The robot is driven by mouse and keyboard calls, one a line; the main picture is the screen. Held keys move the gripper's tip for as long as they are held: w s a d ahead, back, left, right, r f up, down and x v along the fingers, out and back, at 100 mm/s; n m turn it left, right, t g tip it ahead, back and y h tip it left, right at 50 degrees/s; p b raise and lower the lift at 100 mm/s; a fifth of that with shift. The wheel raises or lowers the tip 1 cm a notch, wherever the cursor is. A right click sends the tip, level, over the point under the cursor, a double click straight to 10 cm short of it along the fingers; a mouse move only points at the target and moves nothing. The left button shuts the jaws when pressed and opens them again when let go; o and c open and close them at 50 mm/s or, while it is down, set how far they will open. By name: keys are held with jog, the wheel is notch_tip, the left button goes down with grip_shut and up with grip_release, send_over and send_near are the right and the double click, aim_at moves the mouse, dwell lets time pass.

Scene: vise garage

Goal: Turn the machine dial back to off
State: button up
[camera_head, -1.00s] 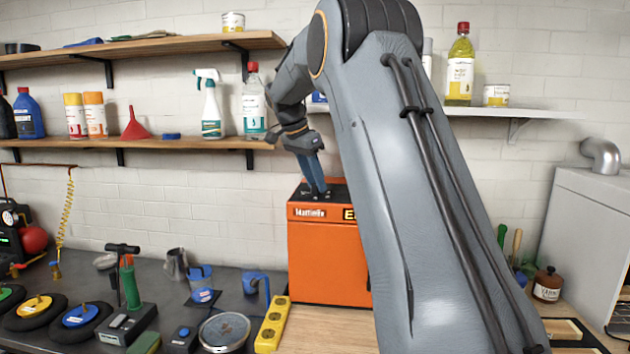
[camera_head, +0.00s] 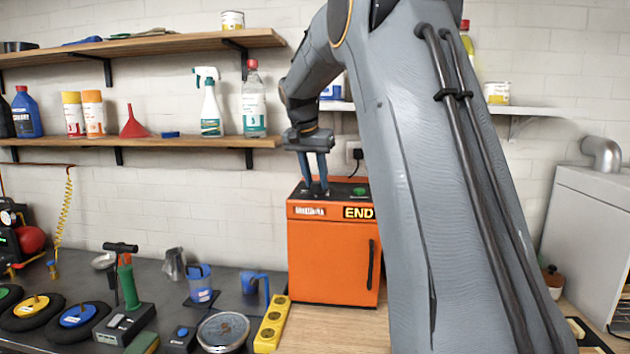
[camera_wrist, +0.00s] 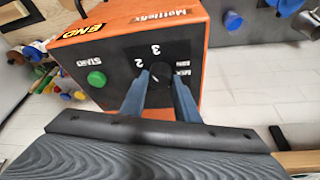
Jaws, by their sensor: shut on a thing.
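The orange machine (camera_head: 330,262) stands on the bench, with a dark control panel on top and a black handle on its front. In the wrist view its panel shows the black dial (camera_wrist: 160,72), with the marks 2, 3 and a "MIN" label around it, and a green START button (camera_wrist: 97,78). My gripper (camera_head: 317,188) points down at the panel; its two blue fingers stand on either side of the dial and are shut on it. The fingers partly hide the dial, and I cannot tell for sure which mark it points to.
A wooden shelf (camera_head: 200,143) with a spray bottle (camera_head: 210,110) and a clear bottle (camera_head: 254,105) is left of my wrist. A yellow power strip (camera_head: 271,325) lies at the machine's front left. Tools and cups crowd the left bench. Bare wood (camera_head: 330,328) lies before the machine.

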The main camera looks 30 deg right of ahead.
jog(key=n, duration=0.2)
jog(key=n+t+y, duration=0.1)
jog(key=shift+s+d+r+n+p, duration=0.1)
jog(key=shift+s+d+n+p, duration=0.05)
jog(key=shift+n+p, duration=0.25)
jog(key=n+y+p, duration=0.1)
jog(key=n, duration=0.2)
jog(key=shift+d+n+t, duration=0.1)
jog(key=shift+n+t, duration=0.2)
jog(key=n+y, duration=0.1)
jog(key=n, duration=0.1)
jog(key=n+y, duration=0.1)
jog(key=n, duration=0.1)
jog(key=n+y+p, duration=0.1)
jog(key=n, duration=0.1)
jog(key=shift+d, duration=0.25)
jog(key=n+y, duration=0.1)
jog(key=n, duration=0.2)
jog(key=n+g, duration=0.1)
jog(key=n, duration=0.1)
jog(key=shift+d+n+y, duration=0.1)
jog(key=shift+n+y, duration=0.3)
jog(key=n, duration=0.1)
jog(key=n+g, duration=0.1)
jog(key=n, duration=0.1)
jog(key=n+p, duration=0.1)
jog(key=shift+w+n+g+y, duration=0.25)
jog(key=shift+n+g+y, duration=0.15)
jog(key=o, duration=1)
jog(key=shift+o, duration=0.2)
